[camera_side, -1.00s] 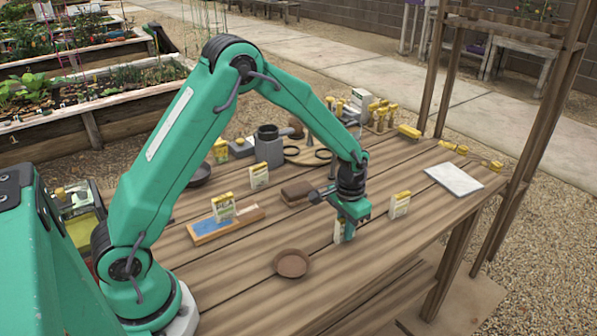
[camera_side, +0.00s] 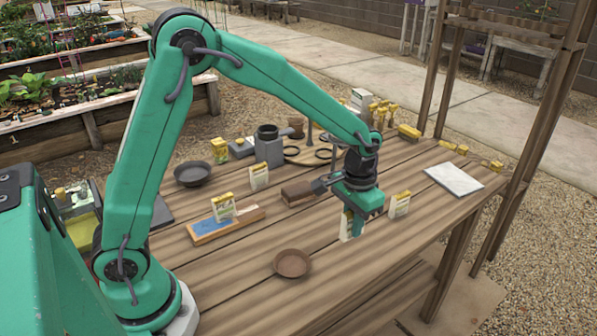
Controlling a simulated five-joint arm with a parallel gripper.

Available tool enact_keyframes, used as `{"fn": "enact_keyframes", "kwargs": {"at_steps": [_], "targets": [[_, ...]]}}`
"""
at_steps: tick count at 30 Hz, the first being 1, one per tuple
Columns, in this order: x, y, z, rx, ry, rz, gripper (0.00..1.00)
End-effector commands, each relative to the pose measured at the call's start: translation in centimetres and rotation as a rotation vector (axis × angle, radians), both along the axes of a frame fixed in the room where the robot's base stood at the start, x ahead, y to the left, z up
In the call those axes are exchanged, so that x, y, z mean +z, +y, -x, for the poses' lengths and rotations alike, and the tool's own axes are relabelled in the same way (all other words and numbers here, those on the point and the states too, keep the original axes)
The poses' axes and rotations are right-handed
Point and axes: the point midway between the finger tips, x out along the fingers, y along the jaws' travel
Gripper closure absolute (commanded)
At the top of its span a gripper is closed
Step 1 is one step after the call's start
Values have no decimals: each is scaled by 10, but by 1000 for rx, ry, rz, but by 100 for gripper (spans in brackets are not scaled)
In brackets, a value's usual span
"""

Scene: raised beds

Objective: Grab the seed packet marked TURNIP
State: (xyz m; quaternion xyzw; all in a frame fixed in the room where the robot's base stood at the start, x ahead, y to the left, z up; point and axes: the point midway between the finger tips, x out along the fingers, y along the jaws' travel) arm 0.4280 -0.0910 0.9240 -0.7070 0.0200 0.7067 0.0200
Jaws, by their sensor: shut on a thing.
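My gripper (camera_side: 356,222) points down over the right half of the wooden table and is shut on a pale seed packet (camera_side: 345,226), which stands upright between its fingers. The fingers cover part of this packet, and its print cannot be read. I cannot tell whether its bottom edge touches the table. Another packet (camera_side: 400,204) stands just right of my gripper. One packet (camera_side: 223,207) stands at the wooden tray with a blue inset, one (camera_side: 259,177) stands further back, and one (camera_side: 220,150) is at the far left. Their names are too small to read.
A brown dish (camera_side: 292,263) lies in front of my gripper. A brown block (camera_side: 297,192) is close on its left. A white tile (camera_side: 454,179) lies at the right. A grey pot (camera_side: 268,148) and yellow-topped bottles (camera_side: 379,114) stand behind. The front table edge is clear.

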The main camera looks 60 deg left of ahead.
Motion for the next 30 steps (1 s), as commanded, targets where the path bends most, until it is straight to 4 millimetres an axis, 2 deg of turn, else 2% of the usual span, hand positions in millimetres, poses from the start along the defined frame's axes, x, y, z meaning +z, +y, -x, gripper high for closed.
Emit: {"fn": "enact_keyframes", "kwargs": {"at_steps": [3, 10, 30], "targets": [[11, -15, 10, -3, -1, 0, 100], [23, -32, 22, -1, 0, 0, 100], [26, -35, 25, 1, 1, 0, 100]]}}
